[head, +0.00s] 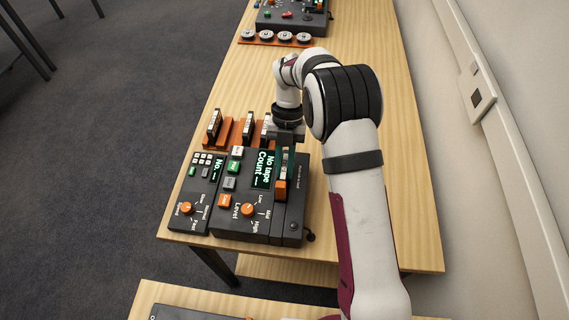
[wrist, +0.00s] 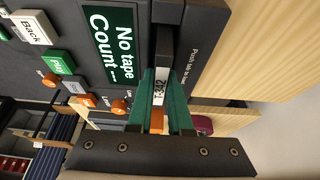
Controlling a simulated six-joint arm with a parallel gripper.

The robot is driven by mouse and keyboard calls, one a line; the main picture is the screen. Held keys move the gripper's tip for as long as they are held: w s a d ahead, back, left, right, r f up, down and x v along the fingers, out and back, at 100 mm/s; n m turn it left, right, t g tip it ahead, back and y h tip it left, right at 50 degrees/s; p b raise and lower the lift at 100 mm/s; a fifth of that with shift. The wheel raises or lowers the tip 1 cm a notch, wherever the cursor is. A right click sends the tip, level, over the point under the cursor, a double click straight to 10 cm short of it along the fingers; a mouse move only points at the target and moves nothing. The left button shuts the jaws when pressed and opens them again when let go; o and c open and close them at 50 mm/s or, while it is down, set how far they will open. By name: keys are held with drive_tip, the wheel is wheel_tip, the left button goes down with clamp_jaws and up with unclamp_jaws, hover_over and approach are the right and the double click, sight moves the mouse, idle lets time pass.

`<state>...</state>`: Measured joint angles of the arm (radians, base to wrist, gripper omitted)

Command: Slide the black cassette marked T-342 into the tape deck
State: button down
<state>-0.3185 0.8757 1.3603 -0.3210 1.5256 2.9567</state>
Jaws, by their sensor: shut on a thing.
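The black cassette (wrist: 158,86) carries a white label reading T-342 and stands edge-up between my gripper's green fingers (wrist: 161,95). My gripper (head: 285,163) is shut on it at the right part of the black tape deck (head: 232,227). The deck also fills the upper wrist view (wrist: 212,35), with a dark slot lane (wrist: 165,45) in line with the cassette. The deck's display (head: 263,168) reads "No tape" and "Count". An orange part (head: 280,190) shows by the fingers. I cannot tell how deep the cassette sits or whether it touches the deck.
Other cassettes stand in an orange rack (head: 229,134) behind the deck. A smaller black control unit (head: 194,195) stands left of it. Another device (head: 290,22) and an orange tray of round items (head: 262,40) are at the far end. The wooden table (head: 235,85) is clear between.

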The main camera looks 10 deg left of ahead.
idle(0.4)
drive_tip(key=c, duration=0.8)
unclamp_jaws()
drive_tip(key=shift+o, duration=0.2)
drive_tip(key=shift+r, duration=3.55)
